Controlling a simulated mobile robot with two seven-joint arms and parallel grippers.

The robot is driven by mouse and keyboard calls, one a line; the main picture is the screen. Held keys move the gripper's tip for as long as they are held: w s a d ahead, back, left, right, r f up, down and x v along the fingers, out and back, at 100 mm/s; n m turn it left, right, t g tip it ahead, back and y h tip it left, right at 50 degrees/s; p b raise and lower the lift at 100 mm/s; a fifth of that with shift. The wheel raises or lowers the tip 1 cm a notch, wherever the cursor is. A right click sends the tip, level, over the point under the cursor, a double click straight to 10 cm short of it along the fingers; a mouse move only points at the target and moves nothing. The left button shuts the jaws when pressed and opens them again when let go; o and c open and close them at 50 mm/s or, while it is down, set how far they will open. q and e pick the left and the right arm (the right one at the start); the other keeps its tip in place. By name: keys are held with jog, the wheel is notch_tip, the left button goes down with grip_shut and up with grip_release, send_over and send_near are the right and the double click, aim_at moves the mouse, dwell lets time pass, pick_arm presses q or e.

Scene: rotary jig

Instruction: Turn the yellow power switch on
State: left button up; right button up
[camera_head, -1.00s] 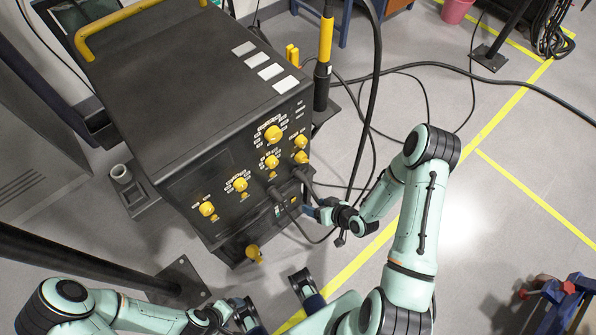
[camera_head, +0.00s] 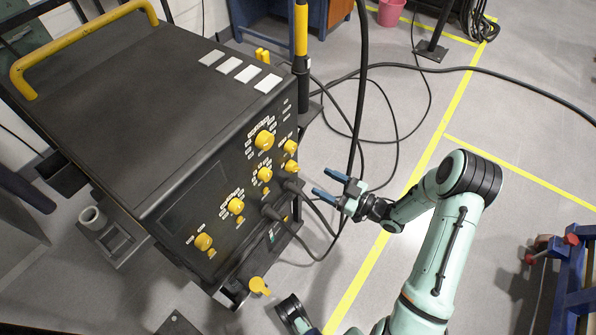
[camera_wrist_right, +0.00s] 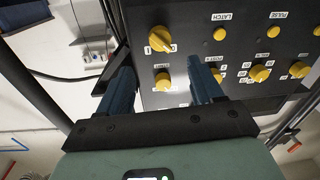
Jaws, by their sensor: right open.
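A black machine stands at the left in the head view, its sloped front panel (camera_head: 190,198) bearing several yellow knobs. I cannot tell which one is the power switch. My right gripper (camera_head: 320,182) is open and empty, right of the panel and apart from it. In the right wrist view a large yellow knob (camera_wrist_right: 160,40) with a label shows beyond the open fingers, among smaller knobs.
Black cables (camera_head: 362,100) hang and loop beside my right gripper. A black-and-yellow post (camera_head: 301,50) stands at the machine's back right corner. A blue stand (camera_head: 575,275) is at the right edge.

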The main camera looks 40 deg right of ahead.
aim_at(298, 170)
pick_arm(q)
jog(key=shift+t, duration=0.4)
jog(key=w, duration=0.1)
jog(key=w+a+f+b, duration=0.1)
jog(key=w+f, duration=0.1)
jog(key=shift+a+b, duration=0.35)
pick_arm(e)
jog(key=x, duration=0.9)
jog(key=shift+w+a, duration=0.1)
jog(key=shift+w, duration=0.15)
jog(key=c, duration=1.1)
